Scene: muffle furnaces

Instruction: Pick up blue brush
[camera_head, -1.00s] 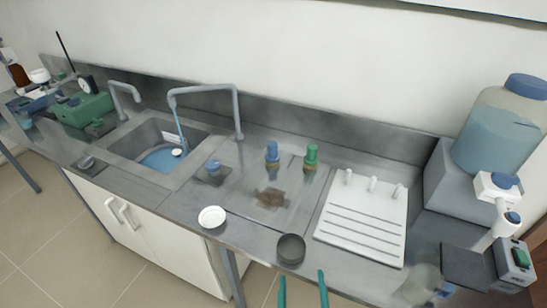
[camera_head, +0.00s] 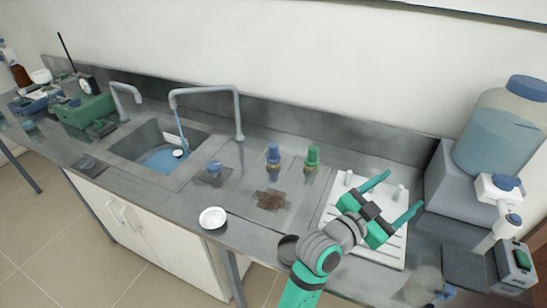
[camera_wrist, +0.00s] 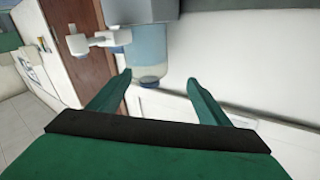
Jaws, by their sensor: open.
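A thin blue stick with a small white end, which looks like the blue brush (camera_head: 181,134), slants down from near the tap into the sink (camera_head: 196,161) in the head view. It is small, so its details are unclear. My gripper (camera_head: 404,190) is open and empty over the white ribbed board at the right, well to the right of the sink. In the wrist view my open fingers (camera_wrist: 160,78) point towards the wall and the large bottle, with nothing between them; the brush does not show there.
A curved tap (camera_head: 238,110) rises behind the sink. Blue-capped (camera_head: 273,158) and green-capped (camera_head: 312,160) bottles stand between sink and white board (camera_head: 330,205). A white dish (camera_head: 212,217) sits at the front edge. A large bottle (camera_head: 495,135) stands right.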

